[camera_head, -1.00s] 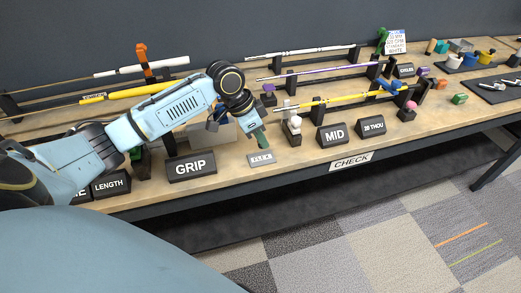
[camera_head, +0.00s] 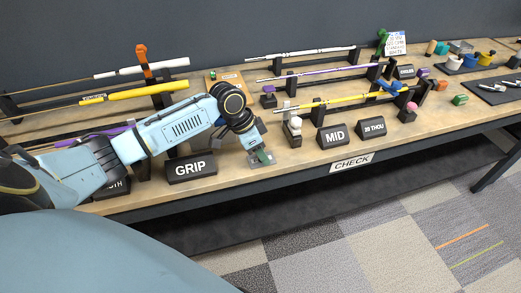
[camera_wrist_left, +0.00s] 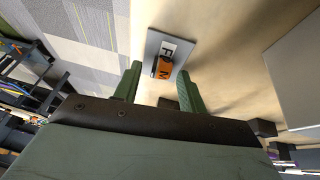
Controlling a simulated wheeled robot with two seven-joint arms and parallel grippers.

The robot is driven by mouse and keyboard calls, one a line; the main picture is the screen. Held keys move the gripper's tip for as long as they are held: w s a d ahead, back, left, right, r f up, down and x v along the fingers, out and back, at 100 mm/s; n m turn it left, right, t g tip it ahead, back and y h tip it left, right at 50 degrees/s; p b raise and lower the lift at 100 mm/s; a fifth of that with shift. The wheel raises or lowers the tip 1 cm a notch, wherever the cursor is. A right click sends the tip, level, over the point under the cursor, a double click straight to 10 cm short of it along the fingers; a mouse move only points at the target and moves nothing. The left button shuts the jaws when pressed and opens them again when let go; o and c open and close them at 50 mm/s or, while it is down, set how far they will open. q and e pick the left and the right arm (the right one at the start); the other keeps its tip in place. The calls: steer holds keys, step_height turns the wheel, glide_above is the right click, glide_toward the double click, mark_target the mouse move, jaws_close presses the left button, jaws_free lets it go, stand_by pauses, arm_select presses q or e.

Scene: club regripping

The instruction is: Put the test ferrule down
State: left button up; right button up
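My left gripper (camera_head: 262,157) is low over a small grey plate (camera_head: 254,164) at the bench's front edge, right of the GRIP block. In the left wrist view, its two green fingers (camera_wrist_left: 157,88) are apart. The grey plate (camera_wrist_left: 153,43) there carries a partly covered label. A small orange piece with dark markings, which looks like the test ferrule (camera_wrist_left: 162,68), is over the plate. It lies in line with the gap between the fingertips, with visible space on both sides. Whether it touches the plate is hard to tell. My right gripper is not in view.
The GRIP block (camera_head: 190,168) stands left of the gripper, and the MID block (camera_head: 333,136) to the right. A small white figure-like item (camera_head: 293,128) stands close by on the right. Clubs with a yellow shaft (camera_head: 340,99) and a purple shaft (camera_head: 325,70) rest on racks behind.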

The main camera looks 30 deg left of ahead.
arm_select(q)
steer(key=p+v, duration=0.1)
steer(key=v, duration=1.1)
steer(key=shift+r, duration=0.2)
